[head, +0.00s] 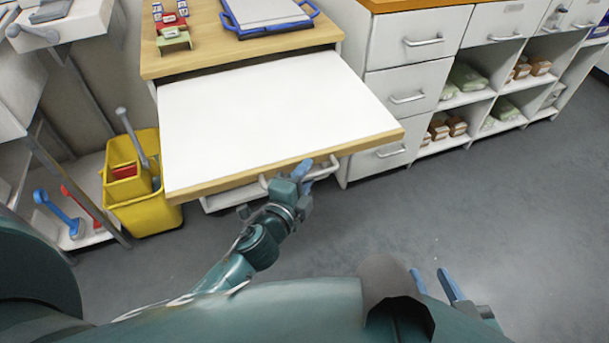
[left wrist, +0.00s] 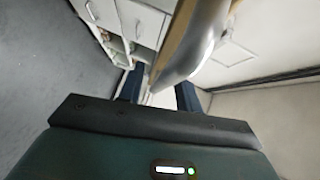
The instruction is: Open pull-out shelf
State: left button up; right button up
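The pull-out shelf (head: 265,115), a white board with a wooden front edge, stands well out from the wooden-topped cabinet. A pale bar handle (head: 328,169) shows at its front edge. My left gripper (head: 300,172) is at this edge, beside the handle. In the left wrist view its two dark blue fingers (left wrist: 159,93) stand apart, and the grey, wood-edged bar (left wrist: 195,45) reaches down towards the gap between them. No firm contact shows. My right gripper (head: 434,282) is open and empty low over the floor, partly hidden by my own body.
A clipboard-like blue tray (head: 268,14) and a small red-green item (head: 172,28) lie on the cabinet top (head: 205,45). A yellow mop bucket (head: 140,185) stands left of the shelf. Drawers and cubbies (head: 455,100) line the right. The grey floor (head: 470,215) is clear.

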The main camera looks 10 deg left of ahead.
pick_arm(q)
jog(key=shift+s, duration=0.1)
jog(key=v, duration=1.3)
jog(key=shift+b, duration=0.35)
pick_arm(e)
jog(key=shift+s+d+r, duration=0.1)
jog(key=shift+d+r, duration=0.05)
